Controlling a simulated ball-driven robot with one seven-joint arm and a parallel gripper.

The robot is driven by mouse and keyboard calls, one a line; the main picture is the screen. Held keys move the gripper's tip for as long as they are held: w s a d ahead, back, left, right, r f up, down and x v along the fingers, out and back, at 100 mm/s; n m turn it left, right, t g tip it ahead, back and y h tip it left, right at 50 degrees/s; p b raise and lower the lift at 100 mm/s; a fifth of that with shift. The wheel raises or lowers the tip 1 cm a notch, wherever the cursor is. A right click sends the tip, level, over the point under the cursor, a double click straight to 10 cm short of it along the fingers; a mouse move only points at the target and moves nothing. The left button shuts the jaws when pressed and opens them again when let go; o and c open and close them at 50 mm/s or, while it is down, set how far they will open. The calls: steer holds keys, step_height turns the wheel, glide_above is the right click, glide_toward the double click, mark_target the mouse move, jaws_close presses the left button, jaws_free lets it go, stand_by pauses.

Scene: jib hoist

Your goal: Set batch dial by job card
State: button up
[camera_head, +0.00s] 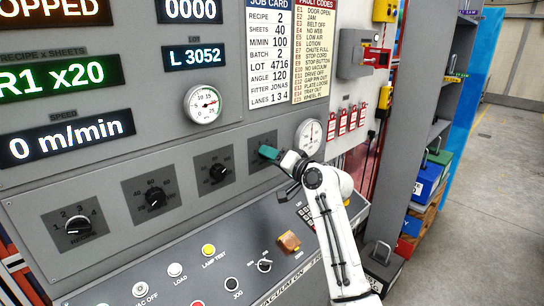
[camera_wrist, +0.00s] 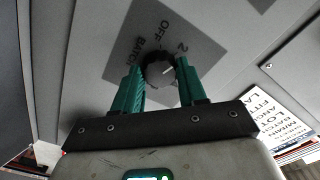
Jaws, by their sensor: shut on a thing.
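The batch dial (camera_wrist: 160,72) is a dark round knob on a dark square plate, marked OFF, BATCH and 2 in the wrist view. My gripper (camera_wrist: 159,66) has its two green fingers on either side of the knob and is shut on it. A pale pointer mark shows on the knob; which setting it points at I cannot tell for sure. In the head view my gripper (camera_head: 269,153) is at the batch plate (camera_head: 257,143) and hides the knob. The job card (camera_head: 268,55) stands above on the panel and reads BATCH 2, RECIPE 2, SHEETS 40.
Left of the batch plate are more dials: a black knob (camera_head: 217,171), another (camera_head: 155,197) and the recipe dial (camera_head: 78,225). A round gauge (camera_head: 309,135) is close right of my gripper. Below, a sloped console holds buttons, including a yellow lamp-test button (camera_head: 208,250).

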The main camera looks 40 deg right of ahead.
steer(key=o, duration=1.1)
steer(key=shift+c, duration=0.2)
steer(key=s+b, duration=0.2)
steer(key=s, duration=0.9)
steer(key=shift+d, duration=0.2)
steer(key=shift+w, duration=0.1)
